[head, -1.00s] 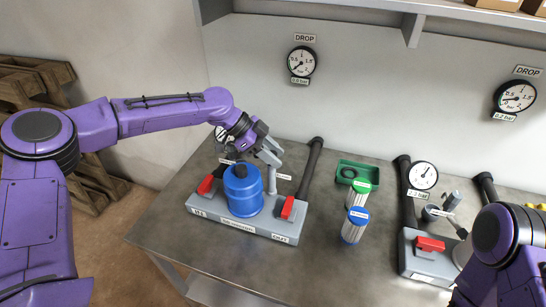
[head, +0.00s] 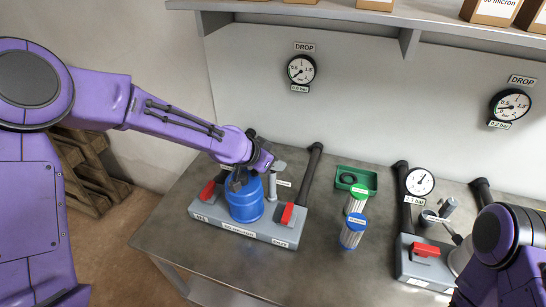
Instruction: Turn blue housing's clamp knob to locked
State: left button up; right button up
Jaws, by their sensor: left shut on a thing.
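The blue housing (head: 245,205) stands upright on the grey manifold base (head: 245,235) at the left of the table, between two red handles. My left gripper (head: 238,182) is over the top of the blue housing. It is shut on the dark clamp knob there, which its fingers mostly cover. The knob's lock marking cannot be read. My right arm (head: 505,240) shows at the lower right, but its gripper cannot be made out.
Red handles (head: 207,190) and (head: 287,214) flank the housing. A dark pipe (head: 308,175) rises behind. A green tray (head: 357,178) and green-topped (head: 356,198) and blue-topped (head: 352,232) cartridges stand to the right. Another manifold (head: 420,268) with a gauge (head: 419,182) stands farther right.

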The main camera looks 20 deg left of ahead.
pick_arm(q)
jog(key=shift+s+f+n+t+y+p, duration=0.15)
jog(key=shift+n+t+y+p, duration=0.15)
jog(key=shift+n+y+p, duration=0.55)
jog(key=shift+n, duration=0.25)
jog(key=o, duration=0.9)
jog(key=shift+c, duration=0.2)
jog(key=shift+o, duration=0.5)
jog(key=b+v, duration=0.1)
jog(key=v, duration=0.9)
jog(key=shift+a+b, duration=0.2)
jog(key=shift+b, duration=0.2)
jog(key=shift+s, duration=0.1)
